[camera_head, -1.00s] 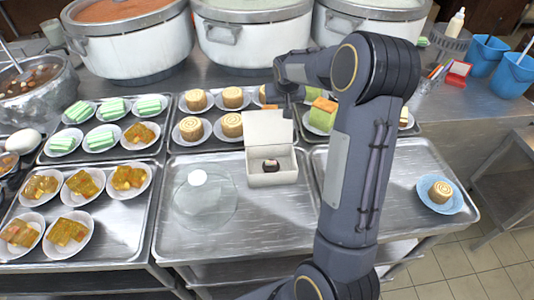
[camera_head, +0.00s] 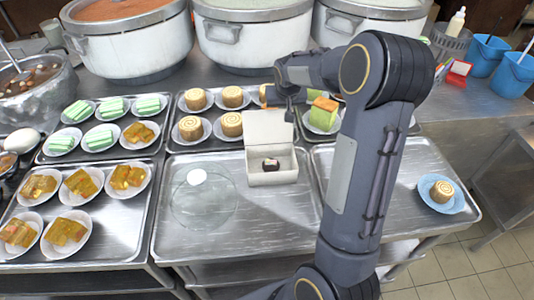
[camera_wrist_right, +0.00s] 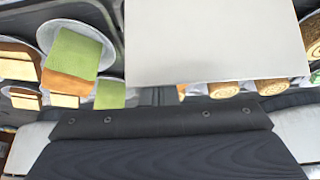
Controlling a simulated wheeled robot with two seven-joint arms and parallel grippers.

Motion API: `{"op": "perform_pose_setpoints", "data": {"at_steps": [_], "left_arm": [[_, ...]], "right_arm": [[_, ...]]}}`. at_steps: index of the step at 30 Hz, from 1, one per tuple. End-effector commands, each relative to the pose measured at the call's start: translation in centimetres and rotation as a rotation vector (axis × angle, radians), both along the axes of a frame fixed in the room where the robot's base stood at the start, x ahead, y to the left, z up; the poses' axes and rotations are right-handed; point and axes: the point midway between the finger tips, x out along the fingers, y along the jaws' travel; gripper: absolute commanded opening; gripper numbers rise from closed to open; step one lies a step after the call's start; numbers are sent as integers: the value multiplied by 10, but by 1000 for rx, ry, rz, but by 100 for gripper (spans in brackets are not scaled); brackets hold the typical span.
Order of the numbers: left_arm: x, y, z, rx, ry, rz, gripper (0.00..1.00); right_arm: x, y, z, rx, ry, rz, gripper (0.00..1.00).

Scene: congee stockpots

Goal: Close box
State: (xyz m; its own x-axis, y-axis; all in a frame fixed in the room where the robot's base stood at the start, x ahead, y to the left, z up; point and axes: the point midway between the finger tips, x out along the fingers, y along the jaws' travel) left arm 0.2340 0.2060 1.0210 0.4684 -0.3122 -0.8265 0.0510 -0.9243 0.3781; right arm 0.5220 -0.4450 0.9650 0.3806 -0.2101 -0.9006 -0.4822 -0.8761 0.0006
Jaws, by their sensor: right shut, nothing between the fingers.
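A small white box (camera_head: 285,177) stands on the middle metal tray with its lid (camera_head: 269,127) raised, roughly upright at the back. A small dark-and-white piece (camera_head: 271,165) sits inside it. My right gripper (camera_head: 289,106) is shut and empty, close to the upper right edge of the lid and partly hidden by my own arm links. In the right wrist view, the lid is the large pale panel (camera_wrist_right: 215,40) right in front of the dark shut gripper (camera_wrist_right: 160,115). I cannot tell whether they touch. My left gripper is not in view.
A clear glass dome (camera_head: 205,205) stands left of the box. Plates of rolled cakes (camera_head: 231,124) and green cakes (camera_head: 323,116) lie behind. A blue plate (camera_head: 442,205) holds one roll at the right. Large pots (camera_head: 255,38) line the back. The tray front is clear.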

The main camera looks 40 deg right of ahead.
Motion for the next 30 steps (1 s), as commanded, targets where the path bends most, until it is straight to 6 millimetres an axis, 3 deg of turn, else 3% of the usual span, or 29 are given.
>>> {"op": "perform_pose_setpoints", "data": {"at_steps": [30], "left_arm": [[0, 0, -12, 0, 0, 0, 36]], "right_arm": [[-27, 15, 0, 0, -1, 0, 0]]}}
